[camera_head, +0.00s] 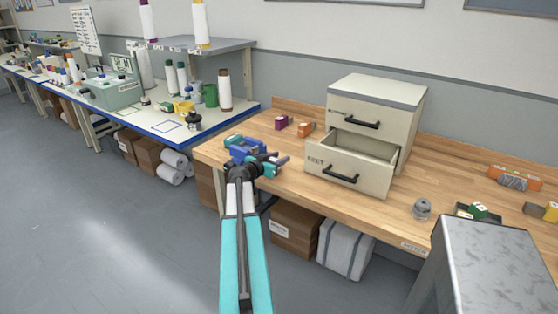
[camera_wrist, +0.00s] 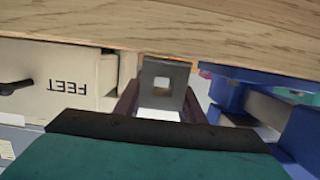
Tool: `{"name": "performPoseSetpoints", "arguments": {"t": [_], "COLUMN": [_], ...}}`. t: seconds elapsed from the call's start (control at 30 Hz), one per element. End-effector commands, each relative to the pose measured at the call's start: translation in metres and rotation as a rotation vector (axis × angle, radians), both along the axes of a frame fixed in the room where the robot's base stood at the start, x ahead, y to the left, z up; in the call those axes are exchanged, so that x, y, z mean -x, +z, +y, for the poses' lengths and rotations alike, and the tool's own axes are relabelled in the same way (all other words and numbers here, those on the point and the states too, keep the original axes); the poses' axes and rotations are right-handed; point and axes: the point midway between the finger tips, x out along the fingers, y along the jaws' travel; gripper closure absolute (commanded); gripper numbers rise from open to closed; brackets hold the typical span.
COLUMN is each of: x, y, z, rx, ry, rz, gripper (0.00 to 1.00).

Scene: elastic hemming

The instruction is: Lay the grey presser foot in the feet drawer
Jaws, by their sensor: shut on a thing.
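The grey presser foot (camera_wrist: 165,72), a small plate with a square hole, is between my gripper's fingers (camera_wrist: 160,103) in the wrist view. The gripper is shut on it. In the head view my gripper (camera_head: 272,162) is over the left front of the wooden bench, left of the drawers; the foot cannot be made out there. The feet drawer (camera_head: 376,183), cream with a black handle and FEET lettering, is the lower drawer of the cabinet and stands pulled open. The part of its inside I see looks empty. Its front shows upside down in the wrist view (camera_wrist: 72,66).
A blue device (camera_head: 246,147) stands on the bench right beside my gripper. The upper drawer (camera_head: 362,117) is shut. A grey round piece (camera_head: 422,208) and a tray (camera_head: 463,211) are to the right.

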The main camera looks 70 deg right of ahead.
Motion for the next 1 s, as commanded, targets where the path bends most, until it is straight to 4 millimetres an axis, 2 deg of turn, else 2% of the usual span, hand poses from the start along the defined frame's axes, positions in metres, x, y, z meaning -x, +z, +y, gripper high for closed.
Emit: {"name": "performPoseSetpoints", "arguments": {"t": [0.7,0.73,0.83,1.0], "x": [0.0001,0.0001,0.0001,0.0001], "y": [-0.004,-0.0039,-0.0033,-0.0034], "z": [-0.0001,0.0,0.0,0.0], "rx": [0.001,0.001,0.0,0.0], "ry": [0.0,0.0,0.0,0.0], "rz": [0.001,0.0,0.0,0.0], "gripper": [0.88,0.63,0.46,0.46]}}
